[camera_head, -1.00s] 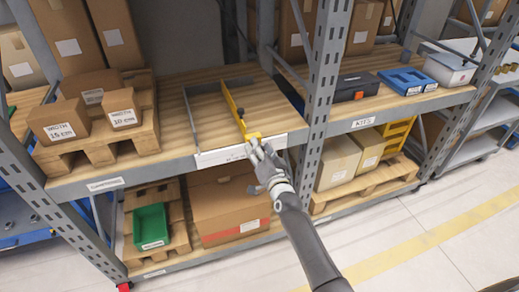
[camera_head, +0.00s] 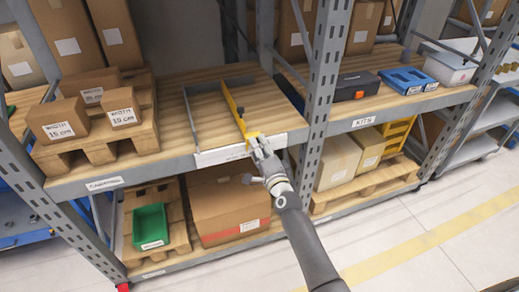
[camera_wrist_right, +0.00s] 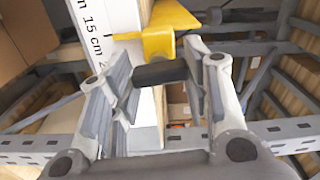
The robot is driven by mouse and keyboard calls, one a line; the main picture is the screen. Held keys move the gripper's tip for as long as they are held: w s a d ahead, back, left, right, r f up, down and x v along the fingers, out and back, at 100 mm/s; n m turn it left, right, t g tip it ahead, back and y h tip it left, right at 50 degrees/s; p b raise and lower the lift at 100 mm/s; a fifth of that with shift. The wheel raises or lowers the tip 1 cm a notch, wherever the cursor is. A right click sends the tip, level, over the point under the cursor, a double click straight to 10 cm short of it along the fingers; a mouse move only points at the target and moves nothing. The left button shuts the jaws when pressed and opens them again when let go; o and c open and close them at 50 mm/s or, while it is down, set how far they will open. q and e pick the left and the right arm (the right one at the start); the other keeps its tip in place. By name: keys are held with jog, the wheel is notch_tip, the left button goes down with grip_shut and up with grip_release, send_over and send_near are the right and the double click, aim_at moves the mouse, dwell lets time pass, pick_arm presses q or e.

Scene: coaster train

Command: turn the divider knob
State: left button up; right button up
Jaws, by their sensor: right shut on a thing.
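The yellow divider (camera_head: 232,103) stands on the wooden shelf deck, with its yellow front end over the white scale strip (camera_head: 225,154). In the right wrist view, the yellow front piece (camera_wrist_right: 160,42) sits beside the scale strip (camera_wrist_right: 97,22), where "15 cm" can be read. The dark divider knob (camera_wrist_right: 160,73) sticks out below it. My right gripper (camera_head: 258,146) is at the divider's front end. Its two fingers lie on either side of the knob and are shut on it. The knob is hidden by the gripper in the head view. My left gripper is not in view.
Cartons marked with widths (camera_head: 58,119) stand on a pallet at left. A dark toolbox (camera_head: 359,85) and blue trays (camera_head: 407,80) are on the right shelf. A rack upright (camera_head: 324,90) stands right of the divider. A green bin (camera_head: 151,225) is below.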

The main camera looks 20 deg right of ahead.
dwell(0.3)
jog(key=shift+f, duration=0.1)
jog(key=o, duration=1)
jog(key=s, duration=1.2)
jog(key=shift+d, duration=0.2)
